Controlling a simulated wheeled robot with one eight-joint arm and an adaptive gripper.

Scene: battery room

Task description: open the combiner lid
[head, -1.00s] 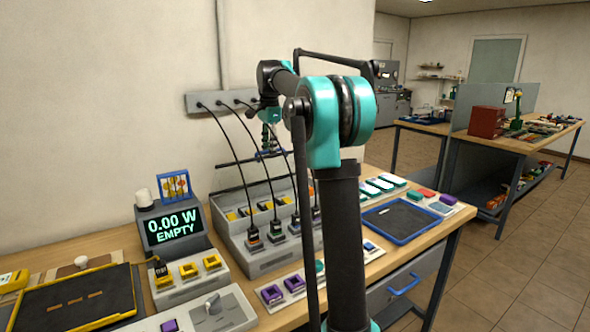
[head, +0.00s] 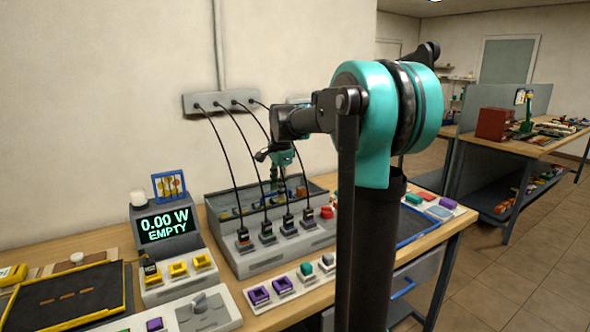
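The combiner appears to be the grey box (head: 285,257) at the middle of the bench, with black cables plugged in along its front. Its rear bay has a dark rim (head: 228,218), with yellow and orange parts visible inside. A dark see-through lid seems to lie over this bay, but I cannot tell its exact angle. My gripper (head: 281,188) is small and teal, pointing down at the rear bay. Cables and the arm partly cover it. I cannot tell whether its fingers touch the lid or hold anything.
A display (head: 165,226) reading "0.00 W EMPTY" stands left of the box. Yellow sockets (head: 178,268) and a grey switch unit (head: 205,308) are in front of it. Purple and green blocks (head: 258,295) line the front edge. A blue-rimmed tray (head: 415,237) lies right, partly behind my arm.

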